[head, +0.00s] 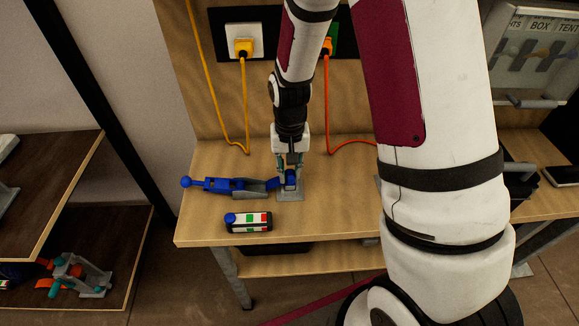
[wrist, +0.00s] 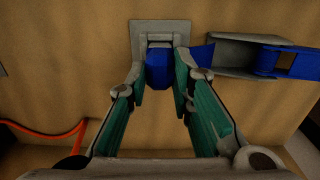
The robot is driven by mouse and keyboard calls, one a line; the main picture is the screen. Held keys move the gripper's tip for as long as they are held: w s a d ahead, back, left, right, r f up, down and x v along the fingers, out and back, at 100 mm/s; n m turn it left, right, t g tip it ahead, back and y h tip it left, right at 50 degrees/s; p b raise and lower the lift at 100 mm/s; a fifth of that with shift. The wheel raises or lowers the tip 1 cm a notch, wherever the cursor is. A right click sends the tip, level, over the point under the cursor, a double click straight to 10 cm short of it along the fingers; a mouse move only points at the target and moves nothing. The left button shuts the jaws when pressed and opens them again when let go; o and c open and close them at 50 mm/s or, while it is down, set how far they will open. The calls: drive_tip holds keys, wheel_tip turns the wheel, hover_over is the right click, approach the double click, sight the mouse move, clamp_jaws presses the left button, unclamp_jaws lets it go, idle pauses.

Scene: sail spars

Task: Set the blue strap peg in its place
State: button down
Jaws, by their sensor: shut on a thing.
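The blue strap peg (wrist: 159,72) is between the green-padded fingers of my gripper (wrist: 162,80) in the wrist view. My gripper is shut on it, pointing down at the bench. In the head view the peg (head: 291,180) shows as a small blue piece under my gripper (head: 290,162). A grey square plate (head: 290,196) with a raised bracket lies right at the peg; it also shows in the wrist view (wrist: 138,42). The fingers hide part of the peg, and I cannot tell how far it sits in the bracket.
A blue-and-grey strap fitting (head: 232,186) lies left of the plate, close to my gripper. A striped blue-capped block (head: 248,222) lies near the front edge of the wooden bench (head: 335,215). Yellow (head: 202,65) and orange (head: 330,110) cables hang behind. My arm covers the right side.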

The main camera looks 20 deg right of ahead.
drive_tip(key=shift+f, duration=0.75)
drive_tip(key=c, duration=1.3)
unclamp_jaws()
wheel_tip(320, 180, up, 12)
drive_tip(key=shift+r, duration=0.1)
wheel_tip(320, 180, up, 12)
drive_tip(key=n+t, duration=0.2)
drive_tip(key=t, duration=0.1)
hover_over(290, 172)
drive_tip(key=s, duration=0.7)
drive_tip(key=s+r+t, duration=0.1)
drive_tip(key=s+r, duration=0.1)
drive_tip(key=s, duration=0.1)
drive_tip(key=s+r+n, duration=0.1)
drive_tip(key=s+r, duration=0.1)
drive_tip(key=s, duration=0.2)
drive_tip(key=s+r+t, duration=0.1)
drive_tip(key=s+r, duration=0.1)
drive_tip(key=s, duration=0.2)
drive_tip(key=shift+r+n+t+b, duration=0.25)
drive_tip(key=shift+n+t+b, duration=0.05)
drive_tip(key=shift+b, duration=0.05)
